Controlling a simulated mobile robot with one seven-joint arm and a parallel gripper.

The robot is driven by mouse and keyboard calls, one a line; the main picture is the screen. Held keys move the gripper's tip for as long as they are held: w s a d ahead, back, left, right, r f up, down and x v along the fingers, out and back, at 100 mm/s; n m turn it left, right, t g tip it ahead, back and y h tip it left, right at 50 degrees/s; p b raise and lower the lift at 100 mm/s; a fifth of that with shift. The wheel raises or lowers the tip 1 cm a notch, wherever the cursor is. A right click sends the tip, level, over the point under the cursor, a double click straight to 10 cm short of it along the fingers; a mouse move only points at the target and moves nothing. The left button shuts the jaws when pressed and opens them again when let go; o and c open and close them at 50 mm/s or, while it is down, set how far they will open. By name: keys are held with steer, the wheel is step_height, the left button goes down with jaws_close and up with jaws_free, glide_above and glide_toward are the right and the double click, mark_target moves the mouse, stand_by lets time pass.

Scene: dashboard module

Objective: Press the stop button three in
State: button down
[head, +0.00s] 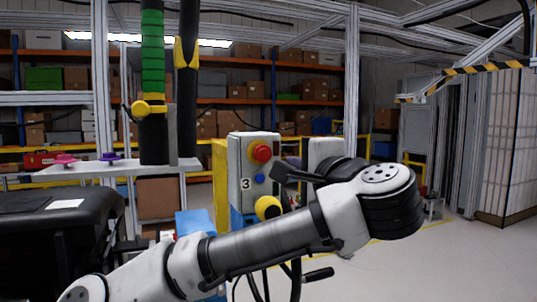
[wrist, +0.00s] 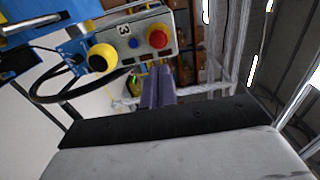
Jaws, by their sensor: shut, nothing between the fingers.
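The control box marked 3 (head: 244,160) stands upright, left of my arm's end in the head view. It carries a red button (head: 261,152) on a yellow ring, a smaller blue button (head: 259,178) and a yellow knob (head: 267,208) lower down. In the wrist view the box (wrist: 118,45) is at the top, with the red button (wrist: 158,38) just beyond my fingertips. My gripper (wrist: 158,70) is shut and empty, its purple-grey fingers pointing toward the box. A gap seems to separate fingertips and button; its depth is hard to tell. My wrist mostly hides the fingers in the head view.
Another pale box (head: 325,148) stands right of box 3, partly hidden by my wrist. Black cables (wrist: 55,92) hang below the box. A white table (head: 110,170) with pink and purple items is at left. Open floor (head: 440,265) lies at right.

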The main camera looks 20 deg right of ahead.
mark_target(264, 154)
steer(key=w+p, duration=0.2)
steer(key=w, duration=0.2)
steer(key=w+p, duration=0.2)
steer(key=w, duration=0.2)
steer(key=w+p, duration=0.2)
steer(key=w, duration=0.2)
steer(key=shift+w+a, duration=0.2)
steer(key=shift+a, duration=0.05)
steer(key=shift+w+f+p, duration=0.15)
steer(key=shift+w+p, duration=0.2)
steer(key=shift+w, duration=0.15)
